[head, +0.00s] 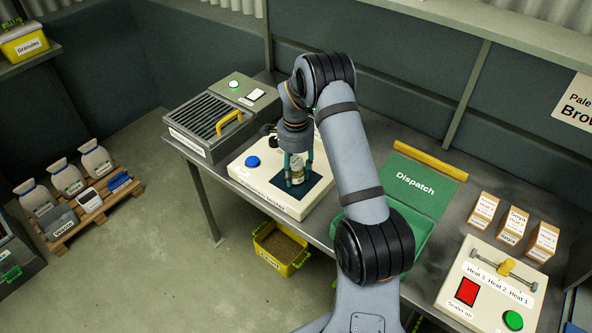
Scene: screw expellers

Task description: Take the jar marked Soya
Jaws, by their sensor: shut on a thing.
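A small jar (297,175) with a pale label stands upright over the dark square plate of a white device (262,185). The label is too small to read, so I cannot tell whether it says Soya. My gripper (298,169) points down and is shut on the jar, with its fingers at the jar's sides. I cannot tell whether the jar's base touches the plate. No other jar is in view.
A grey grated machine (210,118) with a yellow handle stands left of the device. Right of my arm are the green Dispatch box (415,188), several small cartons (513,226) and a sealer (490,285). A yellow crate (281,248) sits on the floor.

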